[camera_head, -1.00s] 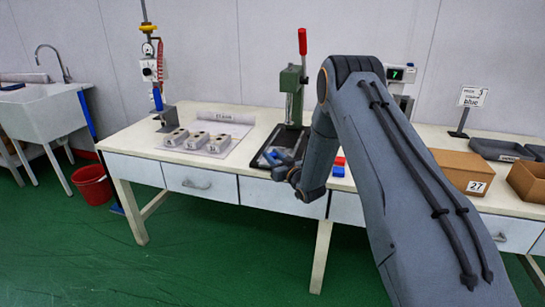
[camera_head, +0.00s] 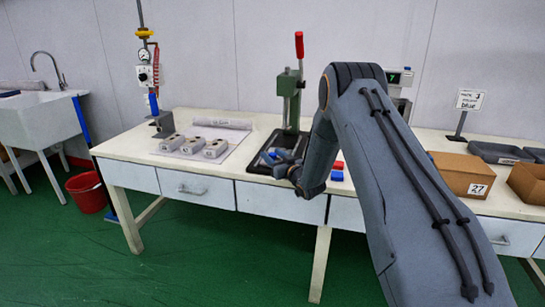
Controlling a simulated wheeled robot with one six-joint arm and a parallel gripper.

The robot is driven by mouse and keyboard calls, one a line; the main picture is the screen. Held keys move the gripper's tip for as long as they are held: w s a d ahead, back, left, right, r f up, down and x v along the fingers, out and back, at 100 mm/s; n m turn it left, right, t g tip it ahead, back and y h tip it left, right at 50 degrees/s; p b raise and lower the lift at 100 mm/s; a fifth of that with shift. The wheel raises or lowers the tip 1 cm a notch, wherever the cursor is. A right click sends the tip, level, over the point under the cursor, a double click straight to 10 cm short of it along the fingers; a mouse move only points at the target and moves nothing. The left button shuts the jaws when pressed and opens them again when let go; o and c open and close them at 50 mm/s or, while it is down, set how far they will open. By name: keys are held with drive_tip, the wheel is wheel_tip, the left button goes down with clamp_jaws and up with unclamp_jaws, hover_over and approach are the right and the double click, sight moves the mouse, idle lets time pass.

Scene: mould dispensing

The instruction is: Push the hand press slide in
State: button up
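The hand press (camera_head: 289,100) is a green column with a red-handled lever (camera_head: 299,46) pointing up, standing at the back of the bench. A black tray or base (camera_head: 257,163) lies in front of it. My gripper (camera_head: 270,157) is low over this black area, in front of the press column. Blue shows at or between its fingertips; I cannot tell whether that is part of the gripper or a separate thing. The press slide cannot be made out; my gripper and wrist cover that area. The finger opening is too small to judge.
Several grey moulds (camera_head: 191,146) sit on a sheet left of the press. Red and blue blocks (camera_head: 337,171) lie right of my wrist. A cardboard box (camera_head: 462,174), a sign (camera_head: 470,100) and grey trays (camera_head: 499,152) stand right. A dispensing stand (camera_head: 148,75) is at the left.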

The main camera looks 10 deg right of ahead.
drive_tip(key=shift+s, duration=0.1)
drive_tip(key=v, duration=0.7)
drive_tip(key=shift+s+d+b, duration=0.15)
drive_tip(key=shift+s+b, duration=0.15)
drive_tip(key=shift+b, duration=0.05)
